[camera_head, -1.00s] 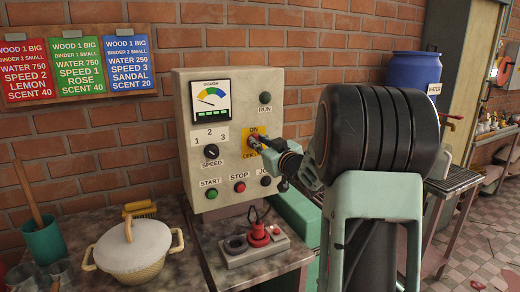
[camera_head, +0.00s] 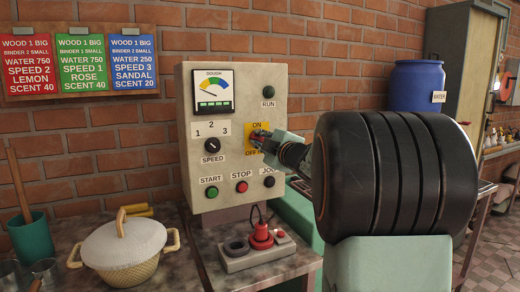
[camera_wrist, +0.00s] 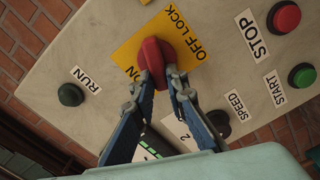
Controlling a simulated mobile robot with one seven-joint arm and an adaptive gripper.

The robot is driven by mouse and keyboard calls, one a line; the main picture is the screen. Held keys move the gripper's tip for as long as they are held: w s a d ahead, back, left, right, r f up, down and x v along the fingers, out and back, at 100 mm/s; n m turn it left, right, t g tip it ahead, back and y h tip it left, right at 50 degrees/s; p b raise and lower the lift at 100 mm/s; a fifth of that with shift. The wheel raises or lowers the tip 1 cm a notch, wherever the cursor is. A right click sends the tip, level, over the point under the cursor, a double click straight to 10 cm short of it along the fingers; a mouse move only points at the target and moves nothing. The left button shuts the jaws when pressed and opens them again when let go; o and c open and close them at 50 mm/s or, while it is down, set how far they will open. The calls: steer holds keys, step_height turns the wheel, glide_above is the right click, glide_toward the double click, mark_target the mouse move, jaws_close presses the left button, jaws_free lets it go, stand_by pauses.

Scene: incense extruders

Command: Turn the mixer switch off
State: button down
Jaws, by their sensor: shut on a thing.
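The mixer switch is a red knob (camera_wrist: 154,62) on a yellow plate (camera_wrist: 185,42) marked ON and OFF LOCK. In the head view the plate (camera_head: 252,143) is at the right side of the pale control panel (camera_head: 236,100). My gripper (camera_wrist: 165,82) is shut on the knob, with one blue-grey finger on each side of it in the wrist view. In the head view my gripper (camera_head: 266,142) reaches the switch from the right and partly hides it. I cannot tell for certain which label the knob points to.
Near the switch are a speed dial (camera_head: 211,145), a green start button (camera_head: 211,192), a red stop button (camera_head: 242,187), a black jog button (camera_head: 268,182) and a run button (camera_head: 268,91).

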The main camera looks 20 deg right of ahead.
steer(key=shift+f+n+b, duration=0.2)
steer(key=shift+n+b, duration=0.7)
steer(key=shift+n, duration=0.2)
steer(key=shift+f+n+b, duration=0.15)
steer(key=shift+n+b, duration=0.7)
steer(key=shift+n, duration=0.25)
steer(key=c, duration=1.9)
jaws_free()
steer(key=shift+c, duration=0.2)
steer(key=s, duration=0.7)
steer(key=shift+s, duration=0.3)
steer(key=shift+d, duration=0.1)
